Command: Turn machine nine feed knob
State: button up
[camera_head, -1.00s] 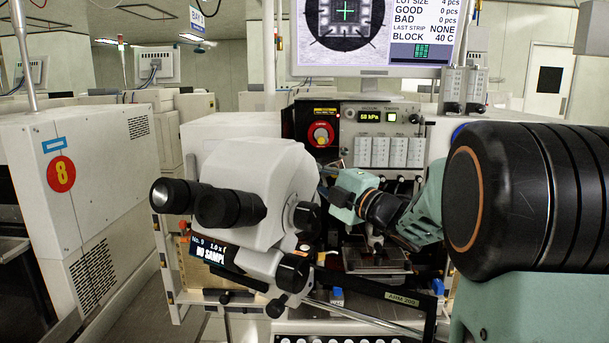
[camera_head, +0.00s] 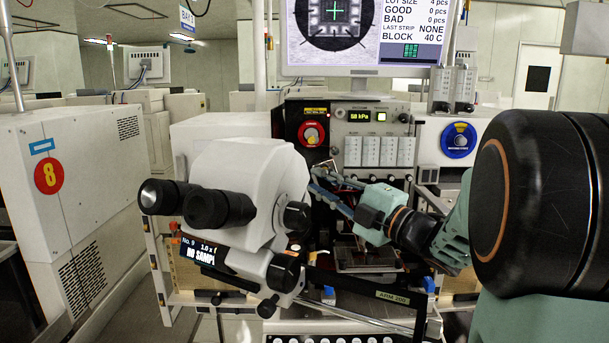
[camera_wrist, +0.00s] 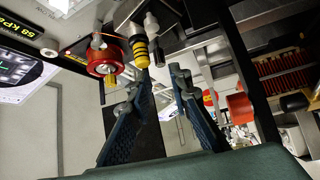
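Machine nine, marked "No. 9" on its small display (camera_head: 200,252), stands in front of me. A blue round knob with a yellow label (camera_head: 458,140) sits on the panel to the right. I cannot read which one is the feed knob. My gripper (camera_head: 322,180) is below the red knob, behind the microscope. In the wrist view my gripper (camera_wrist: 155,80) has its fingers apart with nothing between them; the red knob is beyond the left finger.
The white microscope head with black eyepieces (camera_head: 195,203) stands close left of my gripper. A monitor (camera_head: 360,70) hangs above the panel. Machine eight (camera_head: 90,170) stands at the left.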

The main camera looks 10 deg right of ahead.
jog(key=v, duration=0.3)
jog(key=shift+s+d, duration=0.2)
jog(key=shift+s, duration=0.1)
jog(key=shift+s+f, duration=0.1)
dwell(0.8)
